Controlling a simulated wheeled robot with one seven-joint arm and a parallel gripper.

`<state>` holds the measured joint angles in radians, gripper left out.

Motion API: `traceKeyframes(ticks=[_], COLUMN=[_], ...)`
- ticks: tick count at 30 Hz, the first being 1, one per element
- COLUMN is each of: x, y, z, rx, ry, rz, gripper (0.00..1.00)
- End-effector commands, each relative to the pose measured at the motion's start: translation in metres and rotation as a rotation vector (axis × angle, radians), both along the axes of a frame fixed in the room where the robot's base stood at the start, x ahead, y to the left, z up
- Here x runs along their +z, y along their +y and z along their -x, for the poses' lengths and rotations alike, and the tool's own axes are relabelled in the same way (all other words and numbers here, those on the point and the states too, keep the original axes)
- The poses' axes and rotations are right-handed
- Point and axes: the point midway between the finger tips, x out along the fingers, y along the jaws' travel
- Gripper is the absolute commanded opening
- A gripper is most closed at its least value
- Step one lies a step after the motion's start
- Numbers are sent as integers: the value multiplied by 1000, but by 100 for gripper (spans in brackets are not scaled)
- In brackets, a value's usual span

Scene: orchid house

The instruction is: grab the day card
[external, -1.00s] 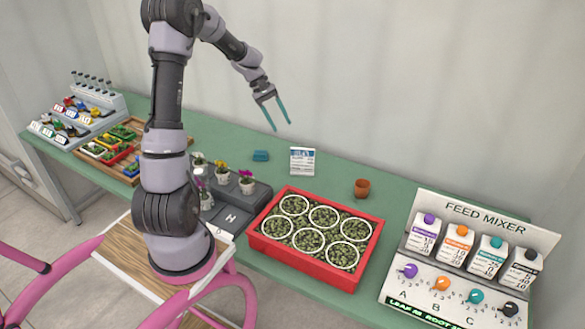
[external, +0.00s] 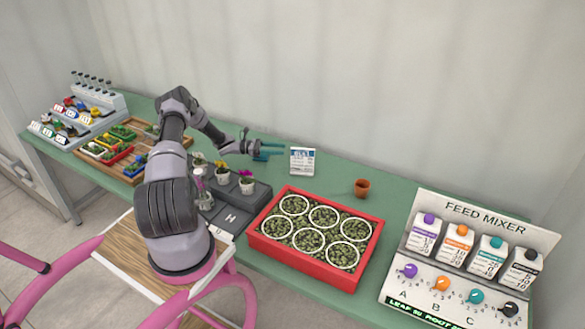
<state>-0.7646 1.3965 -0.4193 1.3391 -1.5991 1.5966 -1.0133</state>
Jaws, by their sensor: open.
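The day card (external: 302,162) is a small white card with a blue header and printed lines. It stands near the back of the green table, right of the middle of the external view. My gripper (external: 283,151) has teal fingers and is held roughly level, pointing right at the card's left edge. The fingers are open and look empty. Their tips end close to the card; I cannot tell whether they touch it.
A red tray (external: 315,275) of dark pellets with white rings stands in front of the card. A brown pot (external: 362,188) is to the right. Potted flowers (external: 246,182) on a grey stand are at the front left. The feed mixer (external: 455,262) stands at the far right.

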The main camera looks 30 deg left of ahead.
Motion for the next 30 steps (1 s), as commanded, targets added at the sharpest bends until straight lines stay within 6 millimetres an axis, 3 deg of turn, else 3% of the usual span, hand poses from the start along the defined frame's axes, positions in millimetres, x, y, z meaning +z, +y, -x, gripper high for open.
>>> traceKeyframes(ticks=[21,30], x=[-6,-6], y=[-88,-97], z=[-39,-43], rx=[-6,-2], ry=[-2,-2], rz=[-3,-3], gripper=[52,52])
